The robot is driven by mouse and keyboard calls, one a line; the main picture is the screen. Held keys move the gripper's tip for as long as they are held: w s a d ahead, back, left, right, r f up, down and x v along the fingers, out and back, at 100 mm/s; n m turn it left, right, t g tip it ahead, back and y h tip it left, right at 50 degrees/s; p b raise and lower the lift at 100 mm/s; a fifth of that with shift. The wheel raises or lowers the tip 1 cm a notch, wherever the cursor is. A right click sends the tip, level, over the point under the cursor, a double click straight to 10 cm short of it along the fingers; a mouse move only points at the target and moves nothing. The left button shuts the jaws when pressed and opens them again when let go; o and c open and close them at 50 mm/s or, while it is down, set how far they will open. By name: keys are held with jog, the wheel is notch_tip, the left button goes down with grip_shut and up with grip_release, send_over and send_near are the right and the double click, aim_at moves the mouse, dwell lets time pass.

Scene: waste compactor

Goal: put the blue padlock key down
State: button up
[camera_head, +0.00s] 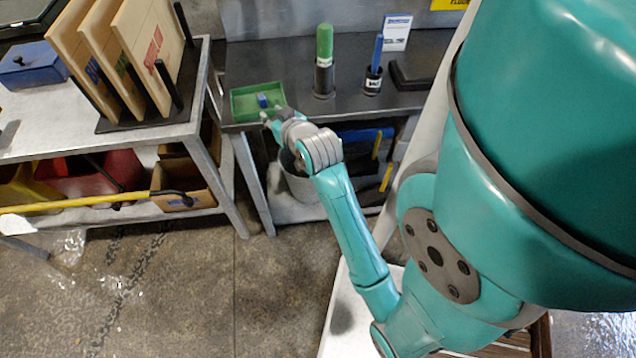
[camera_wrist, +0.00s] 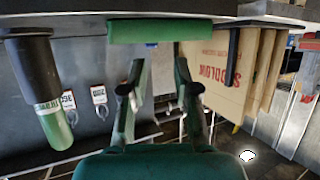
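A small blue object (camera_head: 262,100), perhaps the blue padlock key, shows in the green tray (camera_head: 236,106) on the dark bench. Its shape is too small to make out. My gripper (camera_head: 272,112) is at the tray's front right edge, close to the blue object. In the wrist view, my gripper (camera_wrist: 160,68) has its two fingers apart with nothing seen between them. The green tray (camera_wrist: 150,31) lies just beyond the fingertips there, seen from its outer side. No key shows in the wrist view.
On the dark bench (camera_head: 275,62) stand a green-topped cylinder (camera_head: 324,62), a dark cup (camera_head: 373,81) with a blue item, and a white card (camera_head: 396,32). Upright wooden boards (camera_head: 142,52) stand on the left table. A grey bin (camera_head: 299,180) is below my gripper.

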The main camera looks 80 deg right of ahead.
jog(key=s+a+f+n+t+y, duration=0.1)
jog(key=s+a+f, duration=0.15)
jog(key=a, duration=0.55)
jog(key=s+a+f+n+t+y, duration=0.1)
jog(key=a+f+n, duration=0.15)
jog(key=a, duration=0.45)
jog(key=s+a+f+n+t+y, duration=0.1)
jog(key=s+a+f+y, duration=0.15)
jog(key=a, duration=0.55)
jog(key=s+a+r+n+t+y, duration=0.1)
jog(key=s+a+n+y, duration=0.1)
jog(key=s+a, duration=0.4)
jog(key=s+a+r+n+y, duration=0.2)
jog(key=s+a, duration=0.3)
jog(key=s, duration=0.4)
jog(key=shift+s+a+r+t+y, duration=0.3)
jog(key=shift+s+a+t+y, duration=0.05)
jog(key=shift+a+t, duration=0.05)
